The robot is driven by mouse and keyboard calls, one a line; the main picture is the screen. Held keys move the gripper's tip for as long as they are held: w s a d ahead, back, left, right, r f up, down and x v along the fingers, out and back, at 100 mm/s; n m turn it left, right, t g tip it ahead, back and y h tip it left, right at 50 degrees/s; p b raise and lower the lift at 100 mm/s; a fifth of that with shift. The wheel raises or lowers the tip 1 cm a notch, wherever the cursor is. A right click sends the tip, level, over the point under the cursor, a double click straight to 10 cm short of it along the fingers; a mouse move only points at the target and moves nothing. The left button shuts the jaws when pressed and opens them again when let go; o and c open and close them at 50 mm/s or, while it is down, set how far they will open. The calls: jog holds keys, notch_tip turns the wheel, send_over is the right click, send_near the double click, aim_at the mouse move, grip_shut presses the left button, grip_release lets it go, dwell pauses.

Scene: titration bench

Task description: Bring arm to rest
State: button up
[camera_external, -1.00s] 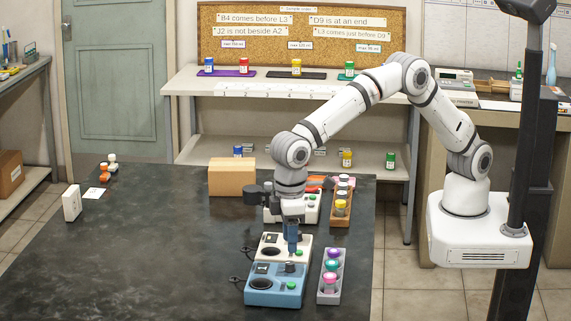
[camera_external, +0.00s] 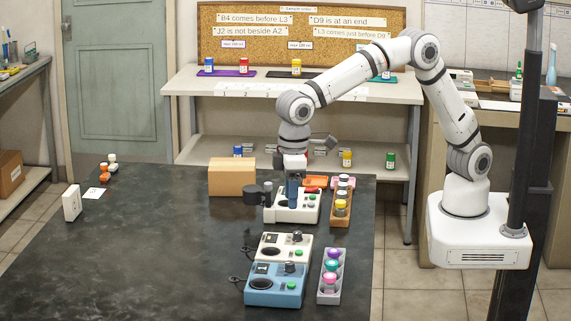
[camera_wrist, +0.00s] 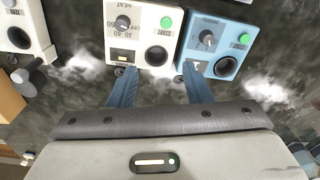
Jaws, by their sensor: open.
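My gripper (camera_external: 292,192) is open and empty. In the external view it hangs pointing down in front of the rear white device, above the dark bench. In the wrist view its two blue fingers (camera_wrist: 157,88) stand apart with nothing between them. Beyond them lie a white heater-like device (camera_wrist: 145,35) with a knob and green button, and a blue device (camera_wrist: 215,45) beside it. In the external view, the blue device (camera_external: 274,287) and a white device (camera_external: 283,247) stand at the front of the bench.
The rear white device (camera_external: 298,213) is close to the gripper. A cardboard box (camera_external: 232,177) stands to its left. A grey rack (camera_external: 329,290) with coloured caps and a wooden rack (camera_external: 340,213) stand at right. The bench's left and middle (camera_external: 150,250) are largely clear.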

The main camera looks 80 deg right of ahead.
jog(key=s+d+r+m, duration=0.1)
jog(key=s+d+r, duration=0.15)
jog(key=d, duration=0.45)
jog(key=s+d+r+t, duration=0.1)
jog(key=s+d+r, duration=0.15)
jog(key=d, duration=0.55)
jog(key=s+d+r+m, duration=0.1)
jog(key=s+d+r, duration=0.15)
jog(key=d, duration=0.45)
jog(key=s+d+f+m+t, duration=0.1)
jog(key=s+d+f, duration=0.3)
jog(key=s+d, duration=0.8)
jog(key=s, duration=0.4)
jog(key=shift+d+f+t, duration=0.15)
jog(key=shift+d+t, duration=0.1)
jog(key=shift+t, duration=0.05)
